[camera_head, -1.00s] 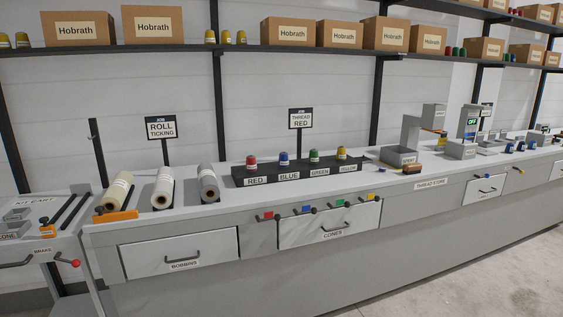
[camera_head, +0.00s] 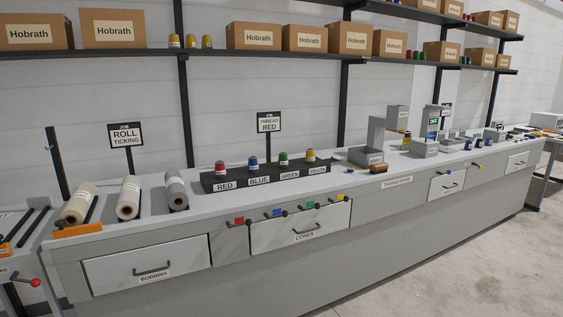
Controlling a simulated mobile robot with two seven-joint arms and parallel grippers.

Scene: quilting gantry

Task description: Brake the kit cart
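The kit cart (camera_head: 32,237) is at the far left in the head view, and most of it is cut off by the picture edge. Its brake lever ends in a red knob (camera_head: 35,282), low on the cart's front side at the lower left. The lever's black and silver rod reaches left from the knob. The cart stands close to the left end of the long grey bench. Neither of my grippers is in view.
The long bench (camera_head: 330,250) fills the middle, with fabric rolls (camera_head: 129,197), a thread cone rack (camera_head: 268,178) and drawers with handles (camera_head: 152,267). A shelf of boxes (camera_head: 110,29) is above. Bare floor (camera_head: 450,270) lies at the lower right.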

